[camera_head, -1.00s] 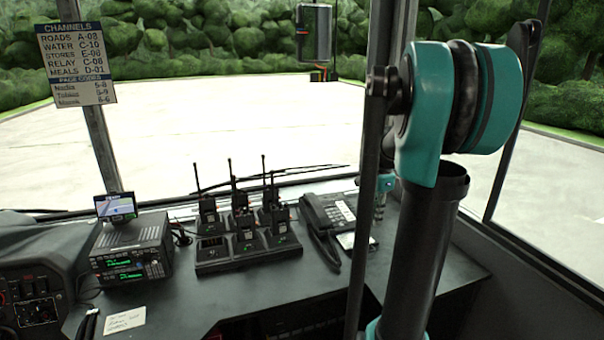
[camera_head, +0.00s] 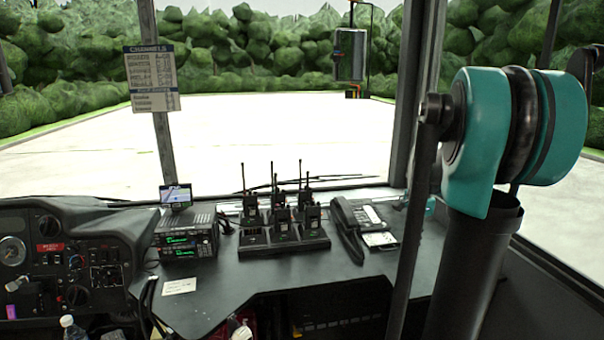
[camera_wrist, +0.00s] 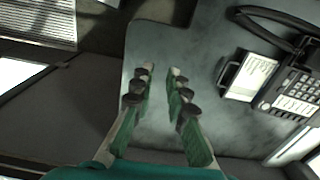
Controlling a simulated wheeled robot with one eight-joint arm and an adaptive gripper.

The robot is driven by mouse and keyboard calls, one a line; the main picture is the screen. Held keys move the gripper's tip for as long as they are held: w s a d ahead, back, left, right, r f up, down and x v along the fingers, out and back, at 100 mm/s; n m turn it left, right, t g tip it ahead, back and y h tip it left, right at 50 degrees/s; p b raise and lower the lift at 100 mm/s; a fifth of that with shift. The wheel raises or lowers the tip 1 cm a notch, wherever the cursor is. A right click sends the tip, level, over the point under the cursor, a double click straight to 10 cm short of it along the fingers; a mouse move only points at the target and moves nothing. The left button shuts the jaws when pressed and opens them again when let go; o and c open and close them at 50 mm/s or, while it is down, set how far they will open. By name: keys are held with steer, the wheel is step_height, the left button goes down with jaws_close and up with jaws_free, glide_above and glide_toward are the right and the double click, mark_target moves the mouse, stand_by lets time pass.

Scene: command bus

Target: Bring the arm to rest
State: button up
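My gripper (camera_wrist: 160,72) shows in the wrist view with its two green-and-grey fingers apart and nothing between them. It is above the grey desk (camera_wrist: 205,55), left of the desk phone (camera_wrist: 290,95). In the head view my teal and black arm fills the right side. The gripper itself is mostly hidden there behind the arm and a dark post; a bit of teal shows right of the phone.
Several handheld radios stand in a charger rack (camera_head: 285,243) on the desk (camera_head: 240,285). A radio unit (camera_head: 186,242) with a small screen is to the left, beside a paper note (camera_head: 179,286). The dark post (camera_head: 412,200) stands close to my arm. A dashboard (camera_head: 60,260) is far left.

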steer(key=s+a+f+n+t, duration=0.4)
steer(key=s+a+f+n, duration=0.9)
steer(key=s+n, duration=0.2)
steer(key=shift+s+a+n, duration=0.3)
steer(key=shift+s+a, duration=0.1)
steer(key=shift+s, duration=0.45)
